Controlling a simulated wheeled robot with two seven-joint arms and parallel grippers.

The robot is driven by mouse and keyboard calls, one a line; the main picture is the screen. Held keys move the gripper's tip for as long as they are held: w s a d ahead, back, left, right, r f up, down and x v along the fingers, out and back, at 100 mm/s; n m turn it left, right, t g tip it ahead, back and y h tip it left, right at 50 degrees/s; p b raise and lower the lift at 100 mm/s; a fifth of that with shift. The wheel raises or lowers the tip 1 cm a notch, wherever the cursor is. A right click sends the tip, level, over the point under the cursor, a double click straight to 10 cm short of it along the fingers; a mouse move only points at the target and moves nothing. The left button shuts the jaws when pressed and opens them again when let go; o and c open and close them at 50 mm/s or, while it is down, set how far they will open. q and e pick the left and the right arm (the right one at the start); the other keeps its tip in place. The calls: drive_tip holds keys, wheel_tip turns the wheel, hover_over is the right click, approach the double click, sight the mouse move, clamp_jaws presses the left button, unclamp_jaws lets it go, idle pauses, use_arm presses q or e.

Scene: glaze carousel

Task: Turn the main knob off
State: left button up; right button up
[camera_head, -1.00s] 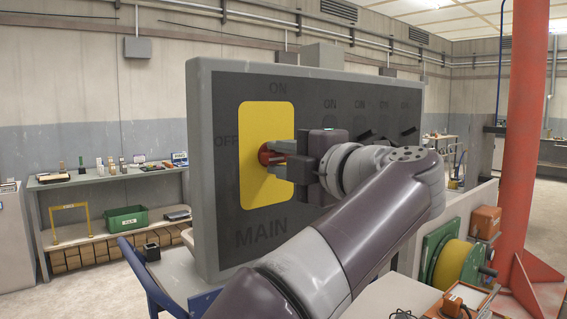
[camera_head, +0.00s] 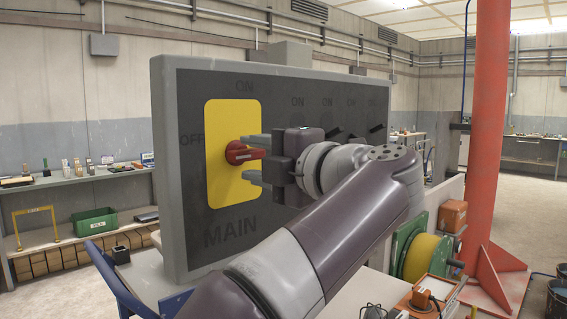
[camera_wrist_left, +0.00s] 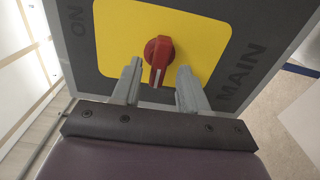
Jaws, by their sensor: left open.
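The red main knob (camera_head: 238,152) sits on a yellow plate (camera_head: 221,188) on the dark panel, with "ON" above, "OFF" at left and "MAIN" below. In the left wrist view the knob (camera_wrist_left: 158,52) has its white-marked handle pointing down toward the gripper body, crosswise to the "ON"–"MAIN" line, which is the panel's "OFF" side. My left gripper (camera_head: 247,158) is open in front of the plate, one finger above and one below the knob. In the left wrist view its fingers (camera_wrist_left: 159,70) stand apart either side of the knob, with gaps. My right gripper is not in view.
Smaller switches (camera_head: 335,132) marked "ON" line the panel's right part, near my left arm. A red post (camera_head: 487,130) and a yellow reel (camera_head: 421,257) stand at right. A shelf with a green crate (camera_head: 97,222) stands at left.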

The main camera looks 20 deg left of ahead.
use_arm(q)
drive_tip(key=v, duration=1.1)
drive_tip(key=shift+p, duration=0.3)
drive_tip(key=shift+f, duration=0.1)
